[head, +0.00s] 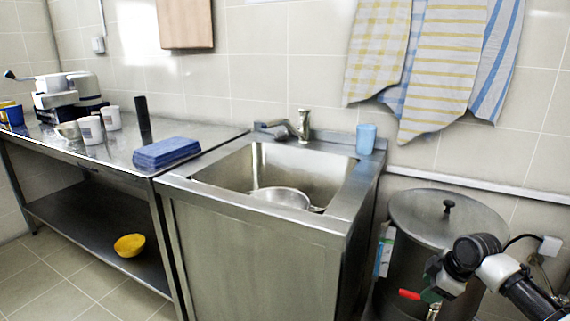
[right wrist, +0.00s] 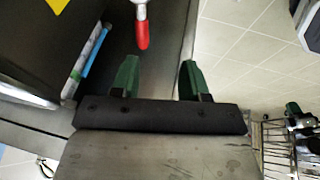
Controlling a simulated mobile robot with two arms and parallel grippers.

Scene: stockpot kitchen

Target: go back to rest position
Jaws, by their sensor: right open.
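My right gripper (head: 432,297) is low at the right of the head view, in front of the large steel stockpot (head: 405,255). In the right wrist view its two green fingers (right wrist: 157,78) are spread apart with nothing between them. A red handle (head: 409,294) is close beside the gripper in the head view. The handle also shows in the right wrist view (right wrist: 142,34), beyond the fingertips and apart from them. The pot's lid (head: 440,222) is on. My left gripper is not in view.
A steel sink (head: 315,165) holding a metal pan (head: 280,197) stands left of the pot. A blue cup (head: 366,138) is on its rim. A steel table (head: 110,150) with blue cloths (head: 165,152) is farther left. Towels (head: 430,60) hang above. Floor shows at lower left.

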